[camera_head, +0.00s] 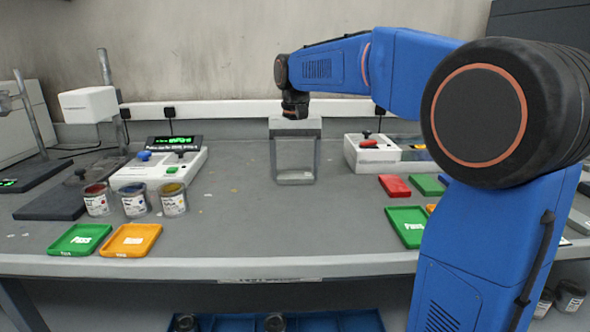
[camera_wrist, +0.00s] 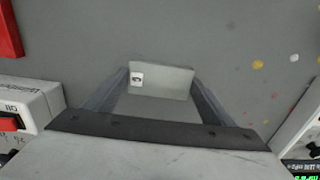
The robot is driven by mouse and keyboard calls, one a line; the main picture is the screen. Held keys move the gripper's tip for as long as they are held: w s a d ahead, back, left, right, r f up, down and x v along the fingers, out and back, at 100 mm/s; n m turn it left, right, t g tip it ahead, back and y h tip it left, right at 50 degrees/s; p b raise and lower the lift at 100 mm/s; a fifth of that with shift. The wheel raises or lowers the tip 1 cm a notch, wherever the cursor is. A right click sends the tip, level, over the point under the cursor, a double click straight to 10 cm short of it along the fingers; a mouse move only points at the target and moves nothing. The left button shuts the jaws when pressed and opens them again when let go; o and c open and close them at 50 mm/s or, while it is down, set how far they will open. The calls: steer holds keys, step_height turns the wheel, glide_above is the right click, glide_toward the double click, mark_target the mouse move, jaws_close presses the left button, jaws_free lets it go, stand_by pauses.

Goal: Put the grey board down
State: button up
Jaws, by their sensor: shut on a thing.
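The grey board (camera_head: 294,178) is a small flat light-grey piece between the fingertips of my gripper (camera_head: 296,177), over the middle of the grey bench. My gripper points straight down and is shut on the board. In the wrist view the board (camera_wrist: 170,84) spans the gap between the two dark fingers, with a small white label at its left end. I cannot tell whether its underside touches the bench.
The bench (camera_head: 245,225) is clear in front of my gripper. Paint cans (camera_head: 134,200) and a white device (camera_head: 160,168) stand left. Another white device (camera_head: 372,153), a red tray (camera_head: 394,186) and green trays (camera_head: 408,226) are right. Green and orange trays (camera_head: 131,240) lie front left.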

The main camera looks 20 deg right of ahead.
steer(key=shift+f, duration=0.15)
steer(key=o, duration=1.2)
steer(key=shift+c, duration=0.2)
